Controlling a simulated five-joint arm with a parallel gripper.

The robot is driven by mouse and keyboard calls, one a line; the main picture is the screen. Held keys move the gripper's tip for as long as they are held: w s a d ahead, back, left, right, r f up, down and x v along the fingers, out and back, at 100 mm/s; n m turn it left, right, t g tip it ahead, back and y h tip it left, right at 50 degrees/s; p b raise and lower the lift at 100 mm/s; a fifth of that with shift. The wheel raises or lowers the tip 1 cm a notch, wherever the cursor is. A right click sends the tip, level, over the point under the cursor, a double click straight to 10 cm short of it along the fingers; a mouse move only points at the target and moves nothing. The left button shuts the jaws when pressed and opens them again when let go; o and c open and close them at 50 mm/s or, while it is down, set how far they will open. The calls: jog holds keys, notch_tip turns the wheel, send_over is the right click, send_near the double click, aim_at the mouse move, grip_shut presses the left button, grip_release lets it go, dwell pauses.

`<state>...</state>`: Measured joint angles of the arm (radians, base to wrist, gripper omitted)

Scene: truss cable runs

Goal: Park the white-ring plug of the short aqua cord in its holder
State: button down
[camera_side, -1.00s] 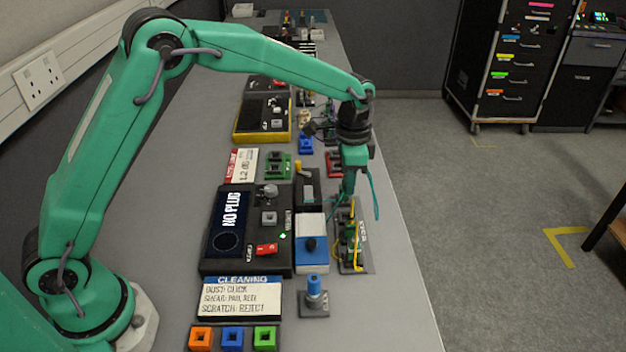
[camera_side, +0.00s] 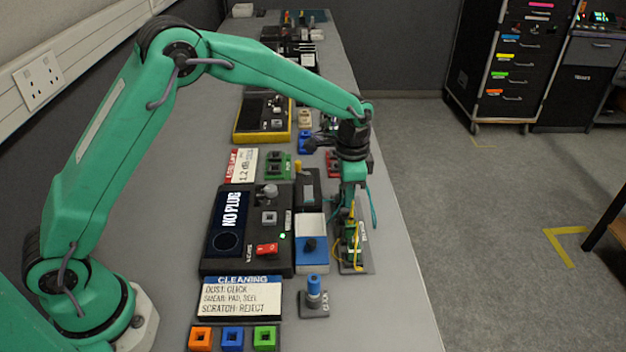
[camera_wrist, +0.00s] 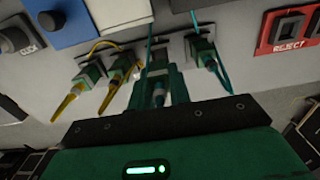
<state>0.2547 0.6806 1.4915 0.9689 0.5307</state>
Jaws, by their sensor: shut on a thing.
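My gripper (camera_wrist: 158,98) is shut on a green plug (camera_wrist: 158,84) in the wrist view, its jaws on either side of it. An aqua cord (camera_wrist: 150,35) shows just beyond the plug. The plug is at or just above the grey holder strip (camera_side: 358,267); I cannot tell whether it is seated. A white ring is too small to make out. In the side view my gripper (camera_side: 350,205) is low over the strip, and its jaws hide most of the plug. An aqua cord loop (camera_side: 373,208) hangs at its right.
Close beside the held plug are another green plug with an aqua cord (camera_wrist: 206,56) and two yellow-booted plugs, one at the far left (camera_wrist: 78,92). A blue and white box (camera_side: 311,256) and a red REJECT holder (camera_wrist: 288,29) stand near. The bench's right edge is close.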

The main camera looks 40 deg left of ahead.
jog(key=shift+f, duration=1.05)
jog(key=shift+f, duration=0.8)
dwell(2.6)
jog(key=c, duration=1.2)
grip_release()
jog(key=shift+r, duration=0.15)
jog(key=shift+r, duration=2.3)
jog(key=shift+r, duration=0.1)
jog(key=shift+r, duration=1.95)
